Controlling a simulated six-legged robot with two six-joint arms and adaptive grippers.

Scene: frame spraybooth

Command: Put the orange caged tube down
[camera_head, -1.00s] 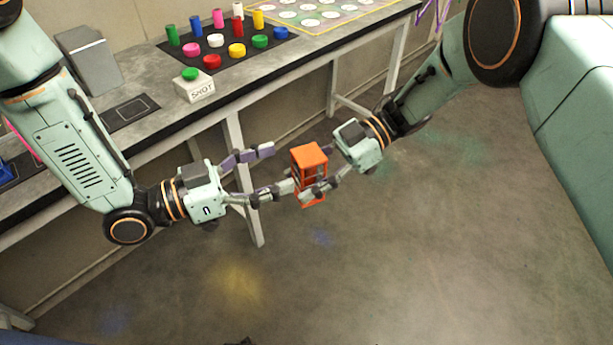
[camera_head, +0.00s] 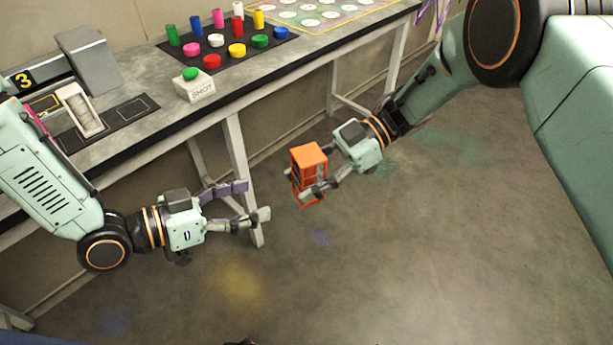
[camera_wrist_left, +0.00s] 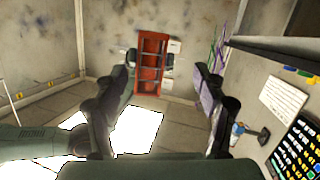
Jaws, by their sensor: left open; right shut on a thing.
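The orange caged tube (camera_head: 309,174) is an upright orange frame held in the air in front of the bench. My right gripper (camera_head: 312,187) is shut on it, with its fingers around the cage. My left gripper (camera_head: 255,202) is open and empty, to the left of the cage and apart from it. In the left wrist view the orange caged tube (camera_wrist_left: 151,64) shows beyond the spread fingers of my left gripper (camera_wrist_left: 165,95). What is inside the cage cannot be made out.
The grey bench (camera_head: 240,103) runs along the back. On it are a black mat (camera_head: 222,60) with several coloured pieces, a white box with a green button (camera_head: 195,85), a grey block (camera_head: 90,58) and a small white tray (camera_head: 82,110). Open floor lies below the grippers.

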